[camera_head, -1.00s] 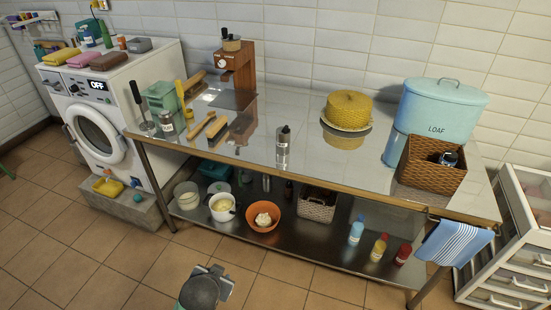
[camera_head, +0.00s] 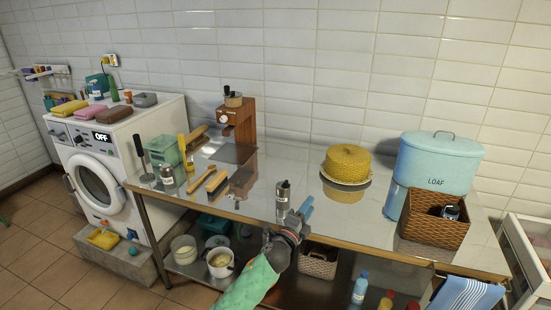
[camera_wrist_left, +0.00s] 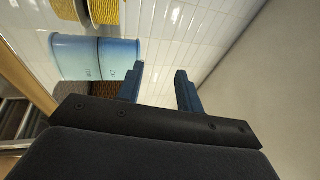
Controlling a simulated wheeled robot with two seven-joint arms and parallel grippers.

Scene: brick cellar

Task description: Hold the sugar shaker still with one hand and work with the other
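A slim metal cylinder with a dark top (camera_head: 283,192) stands upright near the front edge of the metal table. A labelled jar (camera_head: 167,174) stands at the table's left end. I cannot tell for sure which is the sugar shaker. My left gripper (camera_head: 300,214) is at the front edge of the table, just right of the cylinder and apparently apart from it. In the left wrist view its two blue fingers (camera_wrist_left: 160,72) are spread with nothing between them. My right gripper is not in view.
The blue loaf bin (camera_head: 437,165) and wicker basket (camera_head: 434,218) stand at the table's right end. A yellow cake cover (camera_head: 347,163) is at the back. Brushes (camera_head: 208,180) and a coffee machine (camera_head: 237,128) are left. The tabletop between the cylinder and basket is mostly clear.

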